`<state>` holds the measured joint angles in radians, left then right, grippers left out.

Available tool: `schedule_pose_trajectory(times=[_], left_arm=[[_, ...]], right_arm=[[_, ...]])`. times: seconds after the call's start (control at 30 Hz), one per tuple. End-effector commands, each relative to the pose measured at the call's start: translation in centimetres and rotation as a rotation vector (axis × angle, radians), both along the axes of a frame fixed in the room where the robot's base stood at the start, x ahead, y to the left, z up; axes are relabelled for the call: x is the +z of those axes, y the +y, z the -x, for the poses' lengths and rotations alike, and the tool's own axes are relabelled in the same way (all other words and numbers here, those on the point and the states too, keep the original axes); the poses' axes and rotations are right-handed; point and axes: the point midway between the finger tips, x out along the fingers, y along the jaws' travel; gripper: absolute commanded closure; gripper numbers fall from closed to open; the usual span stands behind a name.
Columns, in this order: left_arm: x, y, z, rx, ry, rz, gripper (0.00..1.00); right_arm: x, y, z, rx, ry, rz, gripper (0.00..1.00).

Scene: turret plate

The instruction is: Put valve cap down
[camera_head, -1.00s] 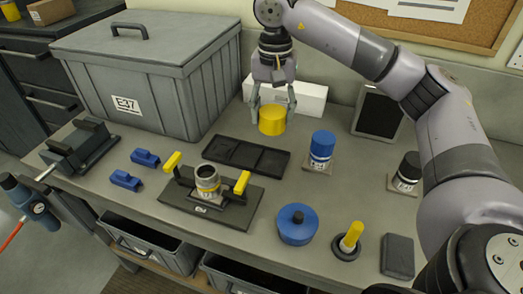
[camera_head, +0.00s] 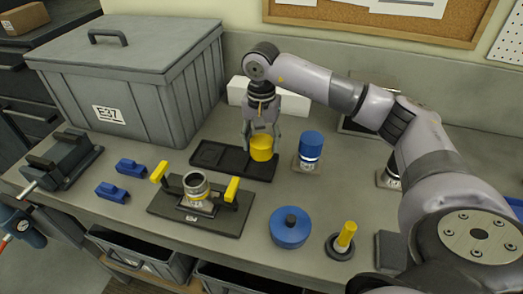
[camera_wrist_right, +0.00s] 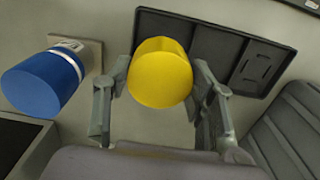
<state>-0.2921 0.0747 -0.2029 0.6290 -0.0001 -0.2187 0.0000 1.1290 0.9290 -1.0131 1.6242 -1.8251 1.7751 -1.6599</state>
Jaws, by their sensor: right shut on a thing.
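The yellow valve cap (camera_head: 262,148) is between the fingers of my right gripper (camera_head: 261,138), which is shut on it. The cap is at the right end of the black compartment tray (camera_head: 232,160). I cannot tell whether its bottom touches the tray floor. In the right wrist view the cap (camera_wrist_right: 160,76) shows between both fingers, overlapping the tray (camera_wrist_right: 190,30), whose compartment away from the cap is empty. My left gripper is not in view.
A blue-topped cylinder (camera_head: 311,147) stands on a small plate just right of the tray. A fixture with yellow handles (camera_head: 232,189) holds a metal cylinder in front. A large grey crate (camera_head: 140,95) stands back left.

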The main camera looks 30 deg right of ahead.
Motion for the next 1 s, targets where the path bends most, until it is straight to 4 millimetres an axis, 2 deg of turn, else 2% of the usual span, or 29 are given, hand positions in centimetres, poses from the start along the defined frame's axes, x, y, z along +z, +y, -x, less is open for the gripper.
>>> schedule_pose_trajectory(times=[0.4, 0.83, 0.87, 1.0], left_arm=[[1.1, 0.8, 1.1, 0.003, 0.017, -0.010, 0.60], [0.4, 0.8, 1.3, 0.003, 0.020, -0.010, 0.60], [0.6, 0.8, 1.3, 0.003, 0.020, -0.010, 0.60], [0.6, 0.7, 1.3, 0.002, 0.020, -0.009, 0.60]], right_arm=[[-4.7, 0.0, 0.0, 0.001, 0.001, 0.000, 0.74], [-5.5, 0.0, 0.0, 0.001, 0.000, 0.000, 0.74], [-5.3, 0.0, 0.0, 0.001, 0.000, 0.000, 0.47], [-5.2, 0.0, 0.0, 0.001, 0.000, 0.000, 0.38]])
